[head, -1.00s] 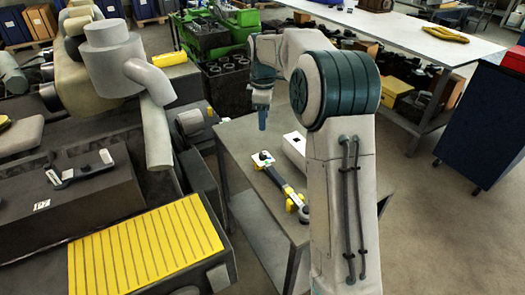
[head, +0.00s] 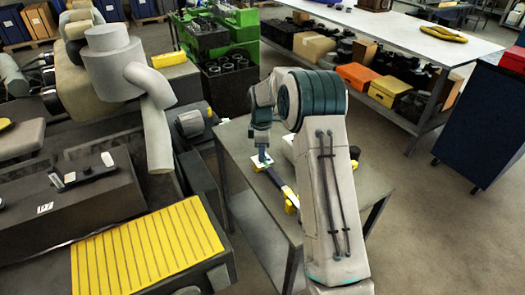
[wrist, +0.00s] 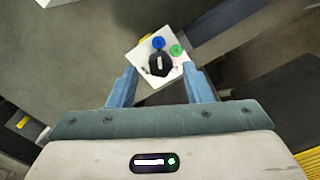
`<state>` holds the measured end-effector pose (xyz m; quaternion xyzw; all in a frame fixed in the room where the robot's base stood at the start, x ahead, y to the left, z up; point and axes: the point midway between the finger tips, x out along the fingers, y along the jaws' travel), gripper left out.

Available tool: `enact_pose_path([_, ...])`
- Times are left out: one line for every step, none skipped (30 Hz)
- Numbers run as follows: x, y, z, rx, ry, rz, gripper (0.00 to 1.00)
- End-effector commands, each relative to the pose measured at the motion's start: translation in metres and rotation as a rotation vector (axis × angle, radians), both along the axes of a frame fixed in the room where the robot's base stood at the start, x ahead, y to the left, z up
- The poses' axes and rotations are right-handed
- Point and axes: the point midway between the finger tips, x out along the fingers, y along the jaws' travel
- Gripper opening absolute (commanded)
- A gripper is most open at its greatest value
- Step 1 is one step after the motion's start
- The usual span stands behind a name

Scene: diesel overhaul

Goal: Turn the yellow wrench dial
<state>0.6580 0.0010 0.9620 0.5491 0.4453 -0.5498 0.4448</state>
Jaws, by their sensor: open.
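The wrench (head: 281,187) lies on the dark cart, with yellow parts, a dark shaft and a white head at its far end. My gripper (head: 264,160) points down over that head. In the wrist view the white head (wrist: 143,53) carries a dark dial (wrist: 159,65) with a light mark, a blue button (wrist: 158,43) and a green button (wrist: 176,50). My gripper (wrist: 158,72) is open, its two blue fingers on either side of the dial in this view. I cannot tell whether they touch it. My arm hides part of the wrench in the head view.
The cart top (head: 238,137) is otherwise mostly bare; a white object beside the wrench is mostly hidden by my arm. The engine with a yellow ribbed panel (head: 150,245) stands close on the left. A blue cabinet (head: 485,130) stands at right, with open floor before it.

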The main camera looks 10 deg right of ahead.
Motion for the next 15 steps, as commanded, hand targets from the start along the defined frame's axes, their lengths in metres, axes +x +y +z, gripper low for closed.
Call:
enact_pose_path([-0.0001,0.0002,-0.0043,0.0,0.0,0.0,0.45])
enact_pose_path([-0.0001,0.0002,-0.0066,0.0,0.0,0.0,0.45])
enact_pose_path([-0.0002,0.0002,-0.0092,0.0,0.0,0.0,0.45])
enact_pose_path([-0.0002,0.0002,-0.0108,0.0,0.0,0.0,0.45])
enact_pose_path([-0.0002,0.0001,-0.0121,0.0,0.0,0.0,0.45])
enact_pose_path([-0.0001,0.0002,-0.0132,0.0,0.0,0.0,0.45])
enact_pose_path([-0.0001,0.0002,-0.0138,0.0,-0.001,0.0,0.45])
enact_pose_path([-0.0001,0.0001,-0.0141,0.0,-0.001,0.0,0.45])
enact_pose_path([0.0,0.0002,-0.0142,0.0,-0.001,0.0,0.45])
enact_pose_path([0.0,0.0002,-0.0142,0.0,-0.001,0.0,0.45])
enact_pose_path([0.0,0.0002,-0.0142,0.0,-0.001,0.0,0.45])
enact_pose_path([0.0,0.0001,-0.0141,0.0,-0.001,0.0,0.45])
enact_pose_path([-0.0001,0.0001,-0.0141,0.0,-0.001,0.0,0.45])
enact_pose_path([0.0,0.0001,-0.014,0.0,-0.001,0.0,0.42])
enact_pose_path([-0.0001,0.0001,-0.014,0.0,-0.001,0.0,0.31])
